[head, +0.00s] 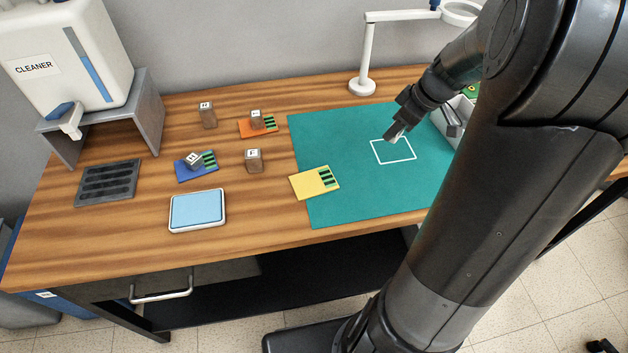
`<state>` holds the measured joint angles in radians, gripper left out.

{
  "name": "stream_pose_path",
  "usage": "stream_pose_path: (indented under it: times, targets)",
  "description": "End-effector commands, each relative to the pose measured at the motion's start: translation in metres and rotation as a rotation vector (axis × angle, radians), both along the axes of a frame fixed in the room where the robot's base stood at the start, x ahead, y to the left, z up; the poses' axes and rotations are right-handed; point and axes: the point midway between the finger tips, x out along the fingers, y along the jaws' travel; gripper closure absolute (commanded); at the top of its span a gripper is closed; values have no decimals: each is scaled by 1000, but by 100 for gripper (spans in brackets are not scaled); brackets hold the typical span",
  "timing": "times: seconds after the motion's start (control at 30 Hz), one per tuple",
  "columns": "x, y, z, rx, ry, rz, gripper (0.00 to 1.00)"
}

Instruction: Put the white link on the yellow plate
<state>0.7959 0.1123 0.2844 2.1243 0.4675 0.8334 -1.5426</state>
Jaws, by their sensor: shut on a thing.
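The yellow plate (306,184) lies across the left edge of the teal mat, with dark green-edged slots at its right end and a bare yellow left part. My gripper (394,136) is over the mat, to the right of and farther back than the plate, pointing down near a white square outline. It is shut on a small pale thing, mostly hidden by the fingers; I cannot tell for sure that it is the white link. I see no other white link on the table.
The teal mat (340,130) has a white square outline (392,161). To the left are an orange plate (246,131) and a blue plate (184,176), each with a block, two loose blocks (254,160), a blue-topped tray (197,210) and a dark rack (107,183). A lamp (363,85) stands behind.

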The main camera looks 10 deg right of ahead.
Motion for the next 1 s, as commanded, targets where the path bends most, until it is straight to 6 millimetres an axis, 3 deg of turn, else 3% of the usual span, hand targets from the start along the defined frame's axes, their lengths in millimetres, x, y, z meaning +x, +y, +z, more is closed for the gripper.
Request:
stream_pose_path:
  times: [0.3,0.53,0.67,1.0]
  targets:
    - [-46,70,5,-1,1,593,78]
    - [-64,95,7,-1,-1,822,78]
    - [-62,109,0,2,0,855,78]
    - [-29,177,-45,2,-1,855,78]
